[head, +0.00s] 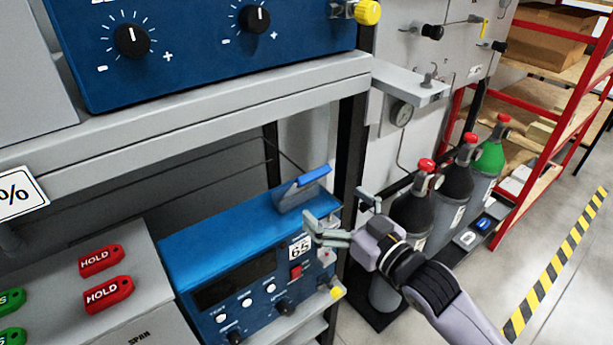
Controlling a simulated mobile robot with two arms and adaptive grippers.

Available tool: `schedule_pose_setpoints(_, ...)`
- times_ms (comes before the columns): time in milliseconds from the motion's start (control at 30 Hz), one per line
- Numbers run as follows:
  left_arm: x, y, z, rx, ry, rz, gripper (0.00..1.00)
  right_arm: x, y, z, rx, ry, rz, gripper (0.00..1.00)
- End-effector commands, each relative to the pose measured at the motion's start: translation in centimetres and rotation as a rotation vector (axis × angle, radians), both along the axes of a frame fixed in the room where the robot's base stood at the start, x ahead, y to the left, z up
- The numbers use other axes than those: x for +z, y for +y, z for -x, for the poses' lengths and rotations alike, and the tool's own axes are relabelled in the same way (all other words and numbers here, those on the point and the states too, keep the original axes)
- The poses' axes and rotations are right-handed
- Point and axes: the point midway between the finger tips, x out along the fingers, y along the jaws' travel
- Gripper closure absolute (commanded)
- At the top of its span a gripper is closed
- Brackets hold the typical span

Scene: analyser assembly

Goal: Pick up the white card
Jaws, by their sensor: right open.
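My right gripper (338,208) reaches in from the lower right and is open, with nothing seen between its fingers. Its fingertips are beside the right end of the blue analyser box (222,243), near a grey piece with a blue top edge (303,187) on that box. A small white piece (468,239) lies on a dark grey ledge right of the gas bottles; it may be the white card, but it is too small to tell. It is well to the right of my gripper, apart from it. My left gripper is out of view.
A grey shelf (215,115) carrying a larger blue instrument (200,45) hangs over the box. Gas bottles (412,215) stand close behind my right gripper. Red HOLD tags (107,293) lie on a grey panel at left. A black post (349,160) stands behind the gripper.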

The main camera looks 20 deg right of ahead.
Motion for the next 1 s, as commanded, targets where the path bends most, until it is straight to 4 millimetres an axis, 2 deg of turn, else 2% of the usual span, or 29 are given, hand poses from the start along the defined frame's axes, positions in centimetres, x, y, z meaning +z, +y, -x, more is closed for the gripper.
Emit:
schedule_pose_setpoints(33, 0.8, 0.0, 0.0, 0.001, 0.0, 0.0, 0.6, 0.5, 0.3, -1.1, -0.002, -0.002, -0.002, 0.0)
schedule_pose_setpoints(133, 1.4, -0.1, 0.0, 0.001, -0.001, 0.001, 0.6, 0.4, 0.8, -2.6, -0.002, -0.001, 0.001, 0.0)
schedule_pose_setpoints(367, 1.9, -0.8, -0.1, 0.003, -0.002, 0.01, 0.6, 0.2, 1.4, -4.1, -0.001, 0.001, 0.001, 0.0)
schedule_pose_setpoints(567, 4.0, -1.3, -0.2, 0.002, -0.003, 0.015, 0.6, 0.8, 1.9, -6.7, -0.001, 0.0, 0.001, 0.0)
schedule_pose_setpoints(700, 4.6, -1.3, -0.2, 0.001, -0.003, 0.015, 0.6, 0.5, 2.5, -8.3, 0.0, 0.0, 0.001, 0.0)
schedule_pose_setpoints(1000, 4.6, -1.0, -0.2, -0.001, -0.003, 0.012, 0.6, 0.2, 2.7, -8.8, 0.0, 0.0, 0.001, 0.0)
